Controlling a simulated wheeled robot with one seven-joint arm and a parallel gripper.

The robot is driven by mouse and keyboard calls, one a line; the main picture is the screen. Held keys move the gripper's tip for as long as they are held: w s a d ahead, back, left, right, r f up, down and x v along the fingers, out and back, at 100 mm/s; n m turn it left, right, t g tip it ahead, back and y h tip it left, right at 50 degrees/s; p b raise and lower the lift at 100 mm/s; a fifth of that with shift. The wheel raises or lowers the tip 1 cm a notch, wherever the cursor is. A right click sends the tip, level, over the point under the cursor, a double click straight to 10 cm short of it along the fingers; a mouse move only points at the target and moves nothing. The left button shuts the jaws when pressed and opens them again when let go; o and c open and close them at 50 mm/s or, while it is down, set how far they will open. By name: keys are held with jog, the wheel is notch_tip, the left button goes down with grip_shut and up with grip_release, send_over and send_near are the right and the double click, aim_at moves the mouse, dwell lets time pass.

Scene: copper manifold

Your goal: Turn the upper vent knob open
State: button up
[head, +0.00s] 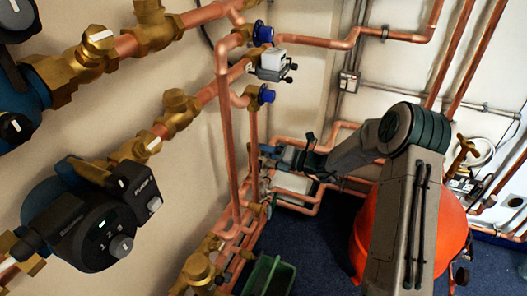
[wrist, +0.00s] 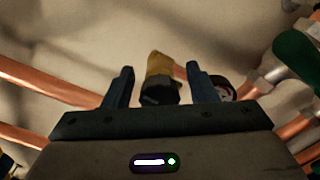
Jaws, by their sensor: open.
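In the wrist view, my gripper (wrist: 160,85) is open, with one blue finger on each side of a black knob (wrist: 159,94). The knob is on a brass fitting (wrist: 159,63) and appears between the fingers, with gaps on both sides. The picture does not show how deep it lies between them. In the head view, my gripper (head: 272,152) is small and low by the copper pipes near the corner. The knob cannot be made out there. I cannot tell the knob's turn position or confirm that it is the upper vent.
A round gauge (wrist: 222,90) is close to the right finger. A green handle (wrist: 296,54) is at upper right. Copper pipes run on both sides. In the head view, vertical copper pipes (head: 229,150) stand left of my gripper, and a green bin (head: 270,277) is below.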

jog(key=c, duration=1)
